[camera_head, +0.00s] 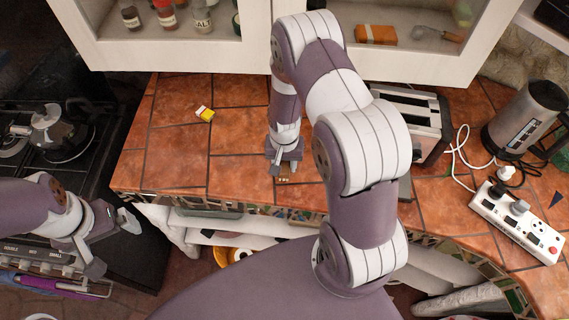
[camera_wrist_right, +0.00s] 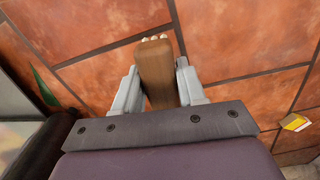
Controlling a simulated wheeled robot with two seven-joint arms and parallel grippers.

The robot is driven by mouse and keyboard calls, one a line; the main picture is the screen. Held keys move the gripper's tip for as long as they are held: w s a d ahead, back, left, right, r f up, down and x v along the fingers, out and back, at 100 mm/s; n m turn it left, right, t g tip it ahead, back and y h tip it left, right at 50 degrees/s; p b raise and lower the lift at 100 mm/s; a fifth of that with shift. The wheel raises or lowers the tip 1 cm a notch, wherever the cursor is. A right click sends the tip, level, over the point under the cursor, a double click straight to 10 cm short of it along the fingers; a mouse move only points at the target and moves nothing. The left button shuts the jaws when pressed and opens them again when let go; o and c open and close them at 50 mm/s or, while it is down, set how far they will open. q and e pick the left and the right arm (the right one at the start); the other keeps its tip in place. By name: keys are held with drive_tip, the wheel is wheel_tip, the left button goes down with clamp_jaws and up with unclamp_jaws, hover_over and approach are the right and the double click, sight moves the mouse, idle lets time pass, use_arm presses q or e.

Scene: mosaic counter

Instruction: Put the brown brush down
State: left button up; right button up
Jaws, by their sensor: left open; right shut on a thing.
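My right gripper (camera_head: 284,169) is over the tiled counter near its front edge. It is shut on the brown brush (camera_wrist_right: 156,70). In the right wrist view the brush's brown body stands between the two grey fingers (camera_wrist_right: 158,90), with pale tips at its far end. In the head view only a small part of the brush shows under the gripper. I cannot tell whether the brush touches the tiles. My left gripper (camera_head: 111,243) is open and empty, in front of the stove at the left, away from the counter top.
A small yellow packet (camera_head: 204,113) lies on the counter's left part, with bare tiles around it. A toaster (camera_head: 415,120), a kettle (camera_head: 526,118) and a white power strip (camera_head: 516,220) with a cable stand to the right. Cabinet doors (camera_head: 165,52) border the back.

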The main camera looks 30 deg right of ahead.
drive_tip(key=shift+s+d+f, duration=0.1)
drive_tip(key=shift+s+f, duration=0.15)
drive_tip(key=shift+f, duration=0.3)
drive_tip(key=shift+s+f, duration=0.25)
drive_tip(key=shift+f, duration=0.3)
drive_tip(key=shift+w+f, duration=0.1)
drive_tip(key=shift+w, duration=0.05)
drive_tip(key=o, duration=0.5)
drive_tip(key=shift+f, duration=0.15)
drive_tip(key=o, duration=0.4)
drive_tip(key=shift+o, duration=0.2)
